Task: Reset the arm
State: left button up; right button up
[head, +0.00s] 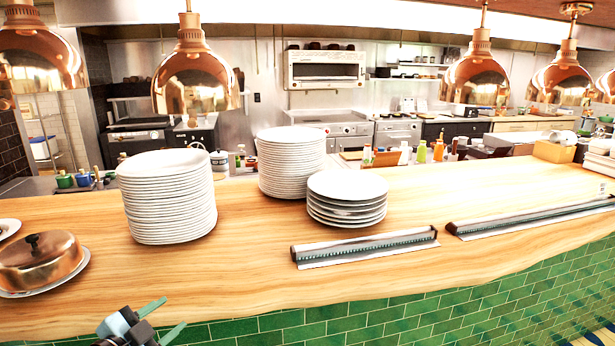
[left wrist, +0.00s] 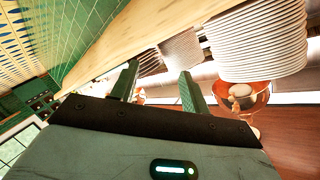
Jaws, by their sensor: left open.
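My left gripper (head: 160,318) shows at the bottom left of the head view, in front of the green-tiled face of the counter and just below its wooden edge. Its two green fingers are apart with nothing between them. In the left wrist view the same open fingers (left wrist: 160,85) point toward the counter and the plate stacks, and the picture is strongly tilted. My right gripper is in neither view.
The wooden counter (head: 270,270) holds tall plate stacks (head: 168,195), a lower stack (head: 346,198), a copper cloche (head: 42,262) on a plate, and two ticket rails (head: 365,247). Copper lamps (head: 196,80) hang above. The counter's front strip is clear between the cloche and the rails.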

pick_arm(q)
jog(key=s+d+f+n+g+y, duration=0.1)
jog(key=s+d+f+n, duration=0.1)
jog(key=s+f, duration=0.55)
jog(key=s+d+f+n+g, duration=0.1)
jog(key=s+d+f+n, duration=0.2)
jog(key=f, duration=0.8)
jog(key=s+d+f+n+g+y, duration=0.1)
jog(key=s+f+n, duration=0.1)
jog(key=s+f, duration=0.4)
jog(key=s+d+f+n+g, duration=0.1)
jog(key=s+f, duration=0.5)
jog(key=s, duration=0.8)
jog(key=shift+f+n+g+y, duration=0.25)
jog(key=shift+n+g+y, duration=0.25)
jog(key=shift+n, duration=0.4)
